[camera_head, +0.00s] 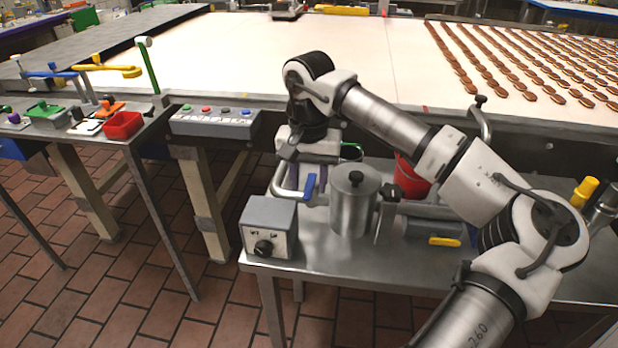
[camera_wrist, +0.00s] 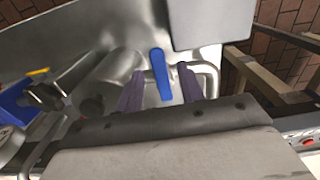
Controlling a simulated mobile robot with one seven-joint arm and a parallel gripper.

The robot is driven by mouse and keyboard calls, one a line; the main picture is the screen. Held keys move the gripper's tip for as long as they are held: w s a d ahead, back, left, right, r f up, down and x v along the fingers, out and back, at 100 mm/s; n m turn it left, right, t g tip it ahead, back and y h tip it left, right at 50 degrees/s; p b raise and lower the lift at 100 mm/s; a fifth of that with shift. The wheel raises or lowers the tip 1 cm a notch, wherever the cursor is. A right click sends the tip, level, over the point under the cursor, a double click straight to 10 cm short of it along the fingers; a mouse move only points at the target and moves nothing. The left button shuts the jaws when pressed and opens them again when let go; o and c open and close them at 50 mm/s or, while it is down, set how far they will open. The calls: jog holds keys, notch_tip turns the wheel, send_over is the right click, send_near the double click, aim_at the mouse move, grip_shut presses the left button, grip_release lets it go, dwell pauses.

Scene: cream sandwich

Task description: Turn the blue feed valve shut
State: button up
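The blue feed valve handle (camera_wrist: 160,74) shows in the wrist view, attached near a bent metal pipe (camera_wrist: 209,72). Its near end lies in the gap between the two purple fingers of my gripper (camera_wrist: 161,92). The fingers are spread, with space on both sides of the handle, and neither visibly touches it. In the head view the blue handle (camera_head: 309,187) shows just below my gripper (camera_head: 316,180), left of a lidded steel pot (camera_head: 353,206). The inner side of the handle is partly hidden by the fingers there.
A grey control box (camera_head: 269,228) with a black knob stands in front of the pipe. A red container (camera_head: 411,178) sits behind my arm. The conveyor (camera_head: 250,65) runs behind, with rows of biscuits at right. A button panel (camera_head: 214,121) is at the conveyor's front edge.

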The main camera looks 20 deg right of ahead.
aim_at(309, 188)
jog(key=shift+r, duration=0.1)
notch_tip(309, 188, up, 14)
jog(key=shift+f+b, duration=0.2)
jog(key=shift+b, duration=0.15)
dwell(0.4)
